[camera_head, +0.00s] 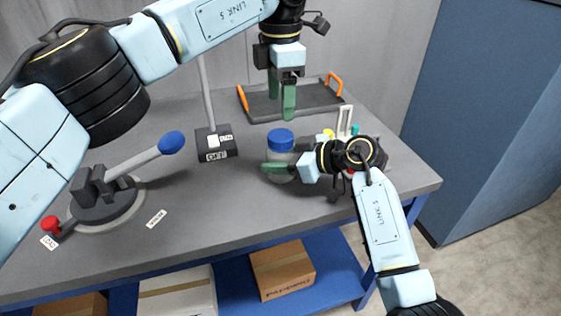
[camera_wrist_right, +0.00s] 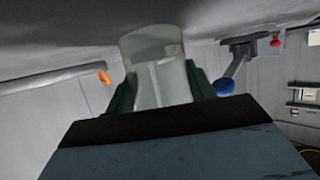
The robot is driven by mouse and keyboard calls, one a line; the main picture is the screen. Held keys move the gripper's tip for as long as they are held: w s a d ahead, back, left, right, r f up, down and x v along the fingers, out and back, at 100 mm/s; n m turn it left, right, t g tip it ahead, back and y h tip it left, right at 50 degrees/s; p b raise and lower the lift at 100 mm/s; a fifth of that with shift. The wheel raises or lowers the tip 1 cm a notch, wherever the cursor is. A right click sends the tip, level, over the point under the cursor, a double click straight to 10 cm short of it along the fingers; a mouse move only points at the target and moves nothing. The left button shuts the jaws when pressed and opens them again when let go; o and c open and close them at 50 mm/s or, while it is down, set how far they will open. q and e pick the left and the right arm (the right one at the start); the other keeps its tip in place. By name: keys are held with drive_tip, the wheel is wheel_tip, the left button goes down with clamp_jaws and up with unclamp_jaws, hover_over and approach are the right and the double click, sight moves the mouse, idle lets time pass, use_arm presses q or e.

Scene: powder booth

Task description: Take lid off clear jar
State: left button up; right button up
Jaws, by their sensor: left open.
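The clear jar (camera_head: 281,176) stands upright on the grey table, with its blue lid (camera_head: 280,139) on top. My right gripper (camera_head: 284,166) reaches in from the right at the height of the jar's body. In the right wrist view, the jar's see-through body (camera_wrist_right: 158,70) fills the space between the two green fingers, and the gripper looks shut on it. The lid is hidden in that view. My left gripper (camera_head: 281,102) is open and empty, pointing down above and behind the lid, apart from it.
A dark tray (camera_head: 316,96) with orange handles lies behind the jar. A black-based post (camera_head: 217,143) stands left of it. A blue-knobbed lever (camera_head: 150,158) and a red knob (camera_head: 49,223) are further left. Small coloured items (camera_head: 355,129) sit right, partly behind my right arm.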

sight(281, 135)
clamp_jaws()
use_arm(q)
drive_tip(key=m, duration=0.4)
drive_tip(key=shift+m, duration=0.3)
drive_tip(key=m, duration=0.3)
drive_tip(key=shift+m, duration=0.4)
drive_tip(key=m, duration=0.9)
drive_tip(key=shift+f+m, duration=0.3)
drive_tip(key=shift+f, duration=0.25)
wheel_tip(281, 135, down, 7)
drive_tip(key=shift+r, duration=0.1)
